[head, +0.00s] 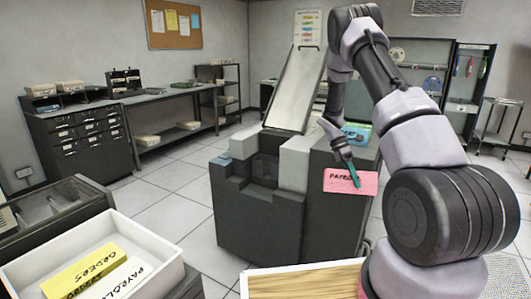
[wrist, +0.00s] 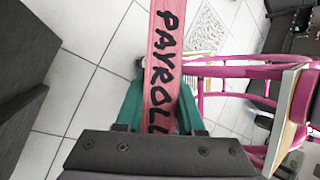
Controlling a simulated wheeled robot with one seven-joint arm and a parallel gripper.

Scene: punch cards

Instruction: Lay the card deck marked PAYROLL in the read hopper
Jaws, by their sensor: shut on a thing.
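My gripper (head: 352,172) is shut on a pink card deck (head: 345,184) marked PAYROLL. The deck hangs in front of the dark card machine (head: 258,222), near its right side. In the wrist view, the deck (wrist: 165,50) stands lengthwise between the teal fingers of my gripper (wrist: 160,105), its lettering facing the camera. The machine has a sloping metal chute (head: 297,88) and a stepped front. I cannot tell which part is the read hopper. A blue deck (head: 357,132) lies on the machine top, partly behind my arm.
A white tray (head: 40,262) at front left holds a yellow deck (head: 88,272) marked ORDERS and a white one (head: 128,284) that seems marked PAYROLL. A wood-topped table (head: 300,283) stands at front centre. The floor left of the machine is clear.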

